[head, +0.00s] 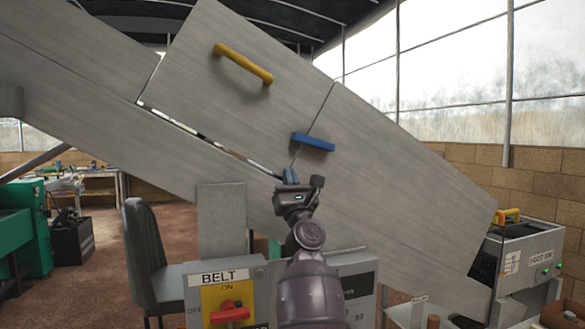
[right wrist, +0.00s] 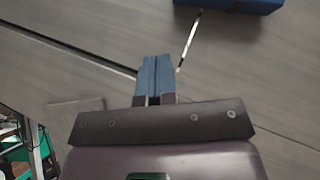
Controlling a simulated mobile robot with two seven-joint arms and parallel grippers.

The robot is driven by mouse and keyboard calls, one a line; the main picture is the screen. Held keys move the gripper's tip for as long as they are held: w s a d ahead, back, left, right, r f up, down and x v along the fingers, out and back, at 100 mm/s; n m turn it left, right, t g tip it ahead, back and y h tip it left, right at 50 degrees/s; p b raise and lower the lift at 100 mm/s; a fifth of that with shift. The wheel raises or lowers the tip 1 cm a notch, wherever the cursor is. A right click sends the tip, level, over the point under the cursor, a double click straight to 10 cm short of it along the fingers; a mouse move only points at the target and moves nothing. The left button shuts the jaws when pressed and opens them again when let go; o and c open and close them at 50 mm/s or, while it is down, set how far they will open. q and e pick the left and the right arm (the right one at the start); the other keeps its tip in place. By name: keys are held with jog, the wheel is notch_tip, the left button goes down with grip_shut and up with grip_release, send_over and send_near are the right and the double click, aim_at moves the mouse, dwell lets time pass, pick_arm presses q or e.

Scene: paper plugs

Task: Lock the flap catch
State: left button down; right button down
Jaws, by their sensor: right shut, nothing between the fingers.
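The flap (head: 215,75) is a grey panel with a yellow handle (head: 242,64), set in a large sloping grey housing. The blue bar-shaped catch (head: 315,142) sits at the seam on the flap's right side, most of it right of the seam. Its lower part also shows at the top of the right wrist view (right wrist: 235,4). My right gripper (head: 290,175) is below and left of the catch, apart from it, near the flap's lower right corner. Its blue fingers (right wrist: 155,75) are together and empty. Whether they touch the panel is unclear. My left gripper is out of view.
A control box with a BELT label and red switch (head: 230,312) stands below the housing. A grey chair (head: 147,245) is at left. A box marked with a foot-bin label (head: 530,255) stands at right. A narrow gap (head: 200,135) runs along the flap's lower edge.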

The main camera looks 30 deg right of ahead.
jog(key=a+v, duration=0.1)
jog(key=v, duration=0.5)
jog(key=shift+a, duration=0.3)
jog(key=shift+s+n, duration=0.1)
jog(key=shift+n, duration=0.2)
